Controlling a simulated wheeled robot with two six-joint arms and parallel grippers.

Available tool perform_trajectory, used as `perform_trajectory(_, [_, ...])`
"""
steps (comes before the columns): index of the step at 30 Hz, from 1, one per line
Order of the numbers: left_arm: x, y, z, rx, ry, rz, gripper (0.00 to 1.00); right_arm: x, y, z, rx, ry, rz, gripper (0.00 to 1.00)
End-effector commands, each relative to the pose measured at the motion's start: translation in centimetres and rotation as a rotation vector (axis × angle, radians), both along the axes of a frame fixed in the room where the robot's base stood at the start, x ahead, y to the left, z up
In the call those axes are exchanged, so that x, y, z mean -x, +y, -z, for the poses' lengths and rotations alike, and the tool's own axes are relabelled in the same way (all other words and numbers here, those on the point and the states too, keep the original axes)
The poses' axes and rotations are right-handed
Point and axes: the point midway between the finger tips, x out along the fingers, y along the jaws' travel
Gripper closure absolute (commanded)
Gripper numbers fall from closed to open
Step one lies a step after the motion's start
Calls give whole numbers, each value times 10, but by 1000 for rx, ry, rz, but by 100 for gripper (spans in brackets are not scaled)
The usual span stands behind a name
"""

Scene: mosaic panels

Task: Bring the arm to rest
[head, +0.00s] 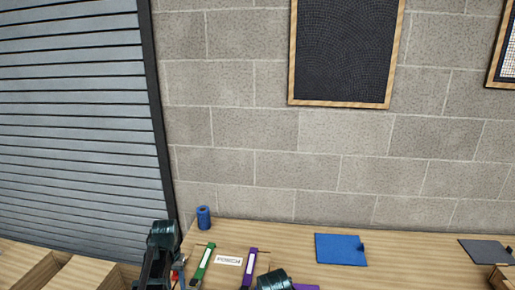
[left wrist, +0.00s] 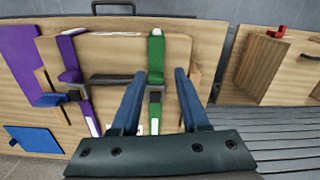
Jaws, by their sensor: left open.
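My left arm (head: 160,250) stands at the bottom left of the head view, by the table's left end; its fingers cannot be made out there. In the left wrist view my left gripper (left wrist: 163,75) is open, its two blue fingers apart with nothing held between them. The fingers are over the wooden piece (left wrist: 205,45) with a green strip (left wrist: 155,60) and a purple strip (left wrist: 70,60); contact cannot be told. A dark teal arm part (head: 273,280) of mine shows at the bottom edge of the head view. My right gripper does not show.
The wooden table (head: 290,235) holds a blue cylinder (head: 203,218), a blue flat piece (head: 338,251), a grey one (head: 482,250) and a label (head: 228,261). Wooden boxes (head: 85,272) stand at the left. A block wall (head: 240,130) with framed panels (head: 345,50) rises behind.

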Motion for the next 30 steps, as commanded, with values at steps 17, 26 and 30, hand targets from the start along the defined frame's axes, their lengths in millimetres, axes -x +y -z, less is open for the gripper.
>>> perform_trajectory(17, [143, -180, 137, -67, 29, 258, 55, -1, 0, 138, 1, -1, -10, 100])
perform_trajectory(26, [181, -208, 158, -89, 31, 320, 55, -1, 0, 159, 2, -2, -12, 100])
perform_trajectory(30, [181, -209, 157, -89, 31, 321, 55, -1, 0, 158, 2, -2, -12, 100])
